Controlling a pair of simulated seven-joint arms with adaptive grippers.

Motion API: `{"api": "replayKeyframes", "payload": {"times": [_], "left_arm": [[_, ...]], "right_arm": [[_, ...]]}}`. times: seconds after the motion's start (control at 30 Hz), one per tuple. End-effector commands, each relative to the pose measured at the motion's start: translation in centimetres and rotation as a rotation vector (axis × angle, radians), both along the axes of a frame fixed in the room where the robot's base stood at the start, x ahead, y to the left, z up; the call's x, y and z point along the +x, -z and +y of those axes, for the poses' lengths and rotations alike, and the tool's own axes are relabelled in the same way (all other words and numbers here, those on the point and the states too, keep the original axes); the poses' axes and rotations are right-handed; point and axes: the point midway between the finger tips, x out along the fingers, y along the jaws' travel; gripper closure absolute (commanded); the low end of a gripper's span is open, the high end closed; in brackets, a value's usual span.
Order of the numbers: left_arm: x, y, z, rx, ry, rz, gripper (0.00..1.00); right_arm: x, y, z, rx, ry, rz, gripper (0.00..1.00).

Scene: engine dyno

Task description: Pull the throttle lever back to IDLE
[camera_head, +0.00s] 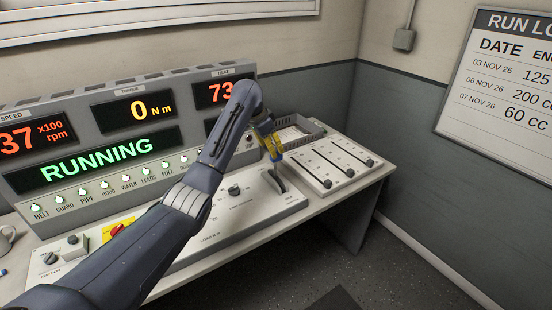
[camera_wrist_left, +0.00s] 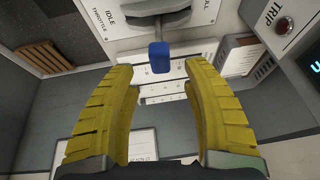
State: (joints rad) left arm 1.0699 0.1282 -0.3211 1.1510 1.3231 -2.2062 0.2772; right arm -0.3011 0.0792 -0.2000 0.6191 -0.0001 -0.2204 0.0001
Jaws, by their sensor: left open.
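The throttle lever (camera_head: 276,180) stands on the sloped panel of the console, near its right end. In the left wrist view it ends in a blue knob (camera_wrist_left: 159,57), with the labels THROTTLE and IDLE on the panel to its left. My left gripper (camera_head: 273,147) is just above the lever. Its yellow fingers (camera_wrist_left: 159,72) are open, and the blue knob shows between their tips. I cannot tell whether a finger touches it. My right gripper is in neither view.
The console (camera_head: 110,120) displays RUNNING, 37 x100 rpm and 0 N m. A panel with several black-knobbed sliders (camera_head: 338,165) is to the right of the lever. A grey tray (camera_head: 312,127) with papers sits behind. My left arm crosses over the console. Open floor is at front right.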

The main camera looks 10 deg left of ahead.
Motion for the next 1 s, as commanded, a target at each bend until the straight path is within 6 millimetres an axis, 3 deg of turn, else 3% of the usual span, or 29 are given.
{"api": "replayKeyframes", "payload": {"times": [0.2,0.4,0.97,1.0], "left_arm": [[1.0,3.3,-0.9,0.0,0.001,0.003,0.51],[1.8,5.2,-1.3,0.0,0.0,0.001,0.51],[2.1,6.2,-1.5,0.002,0.001,0.0,0.49],[2.1,6.2,-1.5,0.002,0.001,0.0,0.53]], "right_arm": [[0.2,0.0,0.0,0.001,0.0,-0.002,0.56],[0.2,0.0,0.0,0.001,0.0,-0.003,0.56],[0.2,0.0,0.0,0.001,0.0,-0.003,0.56],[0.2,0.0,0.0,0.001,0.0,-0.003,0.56]]}}
